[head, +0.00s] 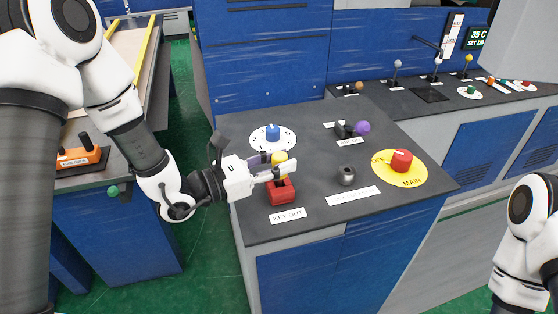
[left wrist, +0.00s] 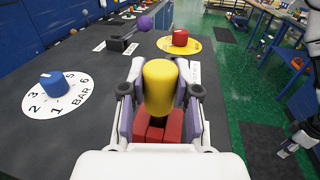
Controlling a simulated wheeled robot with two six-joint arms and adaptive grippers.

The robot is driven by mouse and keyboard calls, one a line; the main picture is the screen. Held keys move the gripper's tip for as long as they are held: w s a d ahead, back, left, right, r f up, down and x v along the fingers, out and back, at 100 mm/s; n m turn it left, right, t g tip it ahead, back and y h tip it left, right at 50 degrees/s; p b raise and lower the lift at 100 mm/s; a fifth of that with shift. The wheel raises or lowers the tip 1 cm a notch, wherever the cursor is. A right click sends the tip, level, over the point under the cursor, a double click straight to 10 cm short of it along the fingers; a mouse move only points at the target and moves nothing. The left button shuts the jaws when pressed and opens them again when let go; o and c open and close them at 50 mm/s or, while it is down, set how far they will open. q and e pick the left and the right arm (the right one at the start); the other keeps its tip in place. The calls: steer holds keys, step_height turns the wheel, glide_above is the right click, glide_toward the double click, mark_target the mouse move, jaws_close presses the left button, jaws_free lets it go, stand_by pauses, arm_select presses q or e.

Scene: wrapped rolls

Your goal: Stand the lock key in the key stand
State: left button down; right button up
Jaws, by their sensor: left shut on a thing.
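The lock key shows as a yellow, rounded head (head: 280,158), also in the left wrist view (left wrist: 160,85). My left gripper (head: 284,170) is shut on it, with pads on both sides in the left wrist view (left wrist: 160,100). The key stand is a red block (head: 282,192) beside the KEY OUT label, directly below the gripper. Its red top shows below the key in the left wrist view (left wrist: 155,133). The key's lower part is hidden, so I cannot tell whether it is inside the stand or just above it. My right gripper is out of view.
On the dark bench top (head: 240,125) stand a blue dial knob (head: 272,132), a dark cylinder (head: 346,176), a purple-ended lever (head: 361,128) and a red knob on a yellow disc (head: 401,161). White labels lie near them. The bench's front edge is close to the stand.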

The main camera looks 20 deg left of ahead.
arm_select(q)
steer(key=shift+f+b, duration=0.3)
steer(key=shift+f, duration=0.05)
steer(key=c, duration=0.8)
jaws_free()
steer(key=shift+o, duration=0.2)
steer(key=shift+a, duration=0.1)
steer(key=v, duration=0.9)
steer(key=shift+a+r, duration=0.1)
steer(key=shift+r, duration=0.05)
steer(key=v, duration=0.2)
steer(key=shift+s+a, duration=0.2)
steer(key=shift+s, duration=0.1)
